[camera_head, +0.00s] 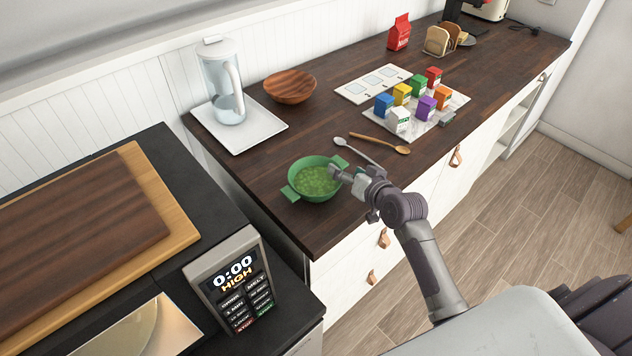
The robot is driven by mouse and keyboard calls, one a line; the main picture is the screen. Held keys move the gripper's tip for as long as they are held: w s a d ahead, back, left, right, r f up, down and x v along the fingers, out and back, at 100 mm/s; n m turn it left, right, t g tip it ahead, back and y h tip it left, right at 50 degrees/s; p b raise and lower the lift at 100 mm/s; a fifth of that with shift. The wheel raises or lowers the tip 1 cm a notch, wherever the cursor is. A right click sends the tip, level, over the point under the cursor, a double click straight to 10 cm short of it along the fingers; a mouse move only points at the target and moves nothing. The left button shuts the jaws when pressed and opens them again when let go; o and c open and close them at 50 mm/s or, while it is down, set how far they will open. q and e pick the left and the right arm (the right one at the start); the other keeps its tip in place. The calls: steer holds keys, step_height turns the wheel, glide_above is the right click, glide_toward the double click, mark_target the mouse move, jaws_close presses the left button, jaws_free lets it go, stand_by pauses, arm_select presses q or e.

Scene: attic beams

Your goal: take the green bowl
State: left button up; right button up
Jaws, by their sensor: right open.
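The green bowl (300,193) stands upright on the dark wood counter, near its front left corner. It has two side handles and holds something green. My right gripper (340,178) is at the bowl's right side, close to the right handle and partly covering that side of the rim. It is open, with nothing seen between its fingers. I cannot tell whether a finger touches the bowl. My left gripper is not in view.
Two spoons (385,145) lie just behind the gripper. A white tray (262,133) with a clear pitcher (222,85) and a wooden bowl (290,87) stand behind. Small colored boxes (403,95) sit on a board at right. A microwave panel (235,285) is at front left.

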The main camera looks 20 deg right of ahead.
mark_target(342, 169)
steer(key=x, duration=0.3)
steer(key=shift+w+f, duration=0.25)
steer(key=shift+w, duration=0.1)
steer(key=shift+s, duration=0.1)
steer(key=shift+c, duration=1.1)
steer(key=shift+r, duration=0.1)
jaws_close()
